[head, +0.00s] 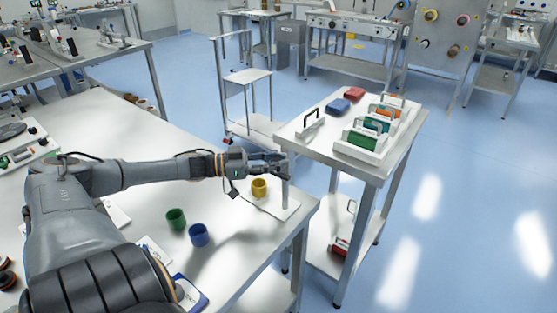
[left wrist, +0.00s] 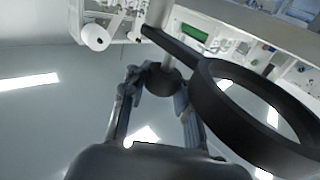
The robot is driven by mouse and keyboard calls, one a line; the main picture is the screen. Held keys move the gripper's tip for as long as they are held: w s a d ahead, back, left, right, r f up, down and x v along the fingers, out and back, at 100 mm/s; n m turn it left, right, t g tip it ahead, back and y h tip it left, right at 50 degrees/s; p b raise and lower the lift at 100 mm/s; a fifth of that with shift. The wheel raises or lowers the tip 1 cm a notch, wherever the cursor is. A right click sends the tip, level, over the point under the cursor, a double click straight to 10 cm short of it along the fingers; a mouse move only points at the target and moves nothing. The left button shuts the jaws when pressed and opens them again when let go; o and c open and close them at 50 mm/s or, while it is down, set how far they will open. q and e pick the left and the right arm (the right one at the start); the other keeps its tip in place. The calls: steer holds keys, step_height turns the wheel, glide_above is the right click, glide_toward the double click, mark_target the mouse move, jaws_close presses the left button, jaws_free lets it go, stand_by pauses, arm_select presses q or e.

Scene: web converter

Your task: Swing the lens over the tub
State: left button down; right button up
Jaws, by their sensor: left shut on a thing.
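My left gripper (head: 268,168) reaches out over the right end of the white worktable, beside a pale upright post (head: 285,183). In the left wrist view, the left gripper (left wrist: 158,82) is shut on a dark round knob (left wrist: 160,80). A large black lens ring (left wrist: 206,103) with a dark arm is close on the right there; I cannot make it out in the head view. A yellow tub (head: 259,187) stands on a white base plate (head: 283,211), just below the gripper. A green tub (head: 176,219) and a blue tub (head: 198,235) stand on the table to its left.
A white cart (head: 306,150) at the right carries trays of coloured items, a blue block (head: 339,106) and a red block (head: 355,94). A smaller white trolley (head: 247,76) stands behind. The worktable between the tubs and its front right edge is mostly clear.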

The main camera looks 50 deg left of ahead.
arm_select(q)
steer(key=shift+w+a+r, duration=0.15)
steer(key=shift+a+r, duration=0.1)
steer(key=shift+r, duration=0.05)
stand_by(0.5)
steer(key=c, duration=1)
jaws_free()
steer(key=shift+s+a+f, duration=0.1)
steer(key=shift+s+f, duration=0.1)
steer(key=shift+v, duration=6)
steer(key=shift+w, duration=0.1)
